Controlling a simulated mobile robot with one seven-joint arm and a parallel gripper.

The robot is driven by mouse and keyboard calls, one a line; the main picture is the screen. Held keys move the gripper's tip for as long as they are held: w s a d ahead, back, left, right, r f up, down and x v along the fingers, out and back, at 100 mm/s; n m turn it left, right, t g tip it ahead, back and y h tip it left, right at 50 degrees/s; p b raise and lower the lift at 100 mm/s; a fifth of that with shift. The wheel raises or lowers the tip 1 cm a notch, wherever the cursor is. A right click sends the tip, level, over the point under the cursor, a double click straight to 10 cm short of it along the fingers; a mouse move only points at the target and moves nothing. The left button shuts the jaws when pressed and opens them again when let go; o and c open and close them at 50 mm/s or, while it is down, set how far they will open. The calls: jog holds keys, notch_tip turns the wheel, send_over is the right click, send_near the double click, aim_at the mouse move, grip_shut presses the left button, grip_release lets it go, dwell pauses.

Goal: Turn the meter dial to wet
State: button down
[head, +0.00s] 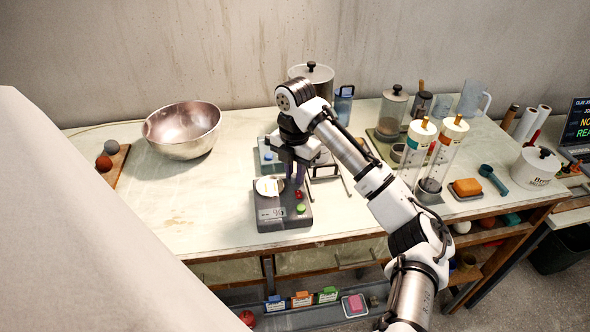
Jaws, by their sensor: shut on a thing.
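The meter (270,215) is a dark grey box near the front edge of the table, left of my arm. On its top are a round white face (268,187), a red button (299,195) and a green button (301,208). My gripper (294,180) points down at the meter's back right, beside the white face. Its fingers are shut on what seems to be the meter dial, which they mostly hide. The dial's pointer and markings are too small to read.
A steel bowl (183,131) is at back left. Tall clear cylinders (437,160) stand right of my arm. The table's left front is clear.

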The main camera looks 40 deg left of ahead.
aim_at(295, 175)
dwell(0.3)
jog(key=c, duration=1.3)
grip_release()
notch_tip(295, 175, up, 14)
jog(key=b, duration=0.1)
